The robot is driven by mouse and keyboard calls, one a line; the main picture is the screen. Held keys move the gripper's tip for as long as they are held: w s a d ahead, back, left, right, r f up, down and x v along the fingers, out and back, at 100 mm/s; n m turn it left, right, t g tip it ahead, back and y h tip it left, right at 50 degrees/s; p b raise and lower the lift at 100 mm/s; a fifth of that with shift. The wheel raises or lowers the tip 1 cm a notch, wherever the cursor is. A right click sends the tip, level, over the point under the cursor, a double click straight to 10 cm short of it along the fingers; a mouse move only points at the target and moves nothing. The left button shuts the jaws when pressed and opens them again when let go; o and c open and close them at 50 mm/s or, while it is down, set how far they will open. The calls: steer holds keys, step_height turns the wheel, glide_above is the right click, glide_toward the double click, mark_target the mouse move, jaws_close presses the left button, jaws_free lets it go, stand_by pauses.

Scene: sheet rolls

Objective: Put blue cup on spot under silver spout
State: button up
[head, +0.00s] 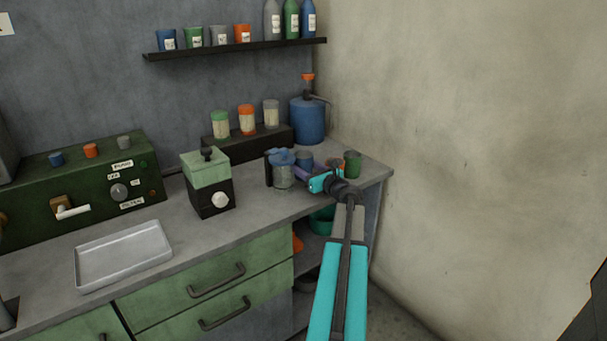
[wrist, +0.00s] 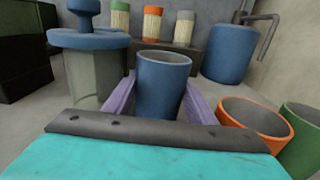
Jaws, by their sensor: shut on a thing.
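The blue cup (wrist: 162,88) stands upright between the purple fingers of my gripper (wrist: 160,108) in the wrist view. My gripper is shut on it. In the head view the cup (head: 305,157) shows just beyond my gripper (head: 309,174), at the right end of the counter. A blue tank (head: 308,120) with an orange top and a thin grey spout (head: 320,98) stands behind. The tank (wrist: 230,52) and its bent spout (wrist: 268,34) also show in the wrist view. I cannot make out a marked spot under it.
A jar with a blue lid (wrist: 90,68) stands close left of the cup. An orange cup (wrist: 254,118) and a green cup (wrist: 302,128) are close on the right. A dark riser (head: 250,146) with several canisters is behind. A tray (head: 123,254) lies left.

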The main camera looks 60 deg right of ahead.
steer(key=shift+f, duration=1.45)
steer(key=shift+f, duration=0.2)
steer(key=o, duration=0.9)
steer(key=shift+o, duration=0.2)
steer(key=shift+r, duration=0.1)
steer(key=shift+r, duration=0.2)
steer(key=v, duration=1.2)
steer(key=shift+o, duration=0.4)
